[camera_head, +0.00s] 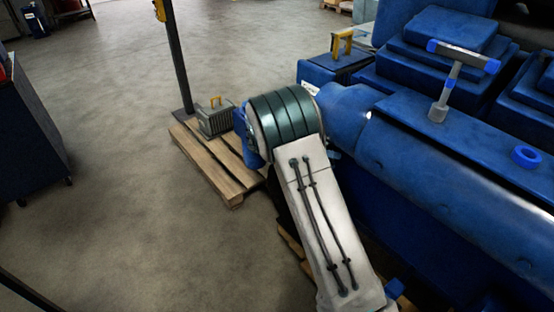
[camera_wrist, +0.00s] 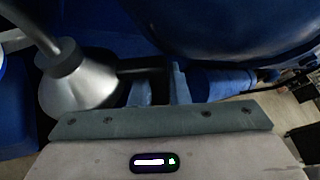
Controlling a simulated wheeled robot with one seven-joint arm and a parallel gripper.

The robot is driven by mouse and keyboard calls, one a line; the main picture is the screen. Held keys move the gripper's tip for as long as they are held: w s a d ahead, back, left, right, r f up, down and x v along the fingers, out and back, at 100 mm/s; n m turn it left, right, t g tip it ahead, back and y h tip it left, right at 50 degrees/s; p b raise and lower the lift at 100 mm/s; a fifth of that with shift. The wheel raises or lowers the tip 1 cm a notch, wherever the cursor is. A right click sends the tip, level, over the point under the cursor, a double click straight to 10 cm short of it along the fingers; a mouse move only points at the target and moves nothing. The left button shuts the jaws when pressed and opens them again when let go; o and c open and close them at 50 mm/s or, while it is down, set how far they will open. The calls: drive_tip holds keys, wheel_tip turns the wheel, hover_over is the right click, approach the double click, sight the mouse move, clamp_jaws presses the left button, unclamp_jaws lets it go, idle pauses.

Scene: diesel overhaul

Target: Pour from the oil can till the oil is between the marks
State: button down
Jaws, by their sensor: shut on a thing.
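The oil can (camera_wrist: 80,88) is at the left of the wrist view, a grey metal cone with a long spout running up and left. A dark bar, seemingly its handle, reaches from it to between the fingers of my gripper (camera_wrist: 158,86), which is shut on it. In the head view my arm hides the gripper and the can. The blue engine (camera_head: 420,170) fills the right of the head view. A grey post with a blue-ended crossbar (camera_head: 464,57) and a blue ring (camera_head: 525,156) stand on its top. I see no oil level or marks.
A wooden pallet (camera_head: 222,165) with a grey crate (camera_head: 216,121) lies left of my arm, by a dark upright post (camera_head: 178,60). A dark cabinet (camera_head: 30,130) stands at the far left. The concrete floor between is clear. Blue bodywork is close above the gripper in the wrist view.

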drive_tip(key=shift+r, duration=0.2)
drive_tip(key=shift+r, duration=0.15)
idle(0.3)
idle(0.4)
drive_tip(key=shift+w+r+n+g, duration=0.1)
drive_tip(key=shift+r+n+g, duration=0.2)
idle(0.5)
drive_tip(key=shift+r, duration=0.3)
drive_tip(key=shift+r, duration=0.1)
idle(0.3)
drive_tip(key=shift+w+r+n, duration=0.1)
drive_tip(key=shift+r+n, duration=0.15)
drive_tip(key=shift+n, duration=0.05)
idle(0.5)
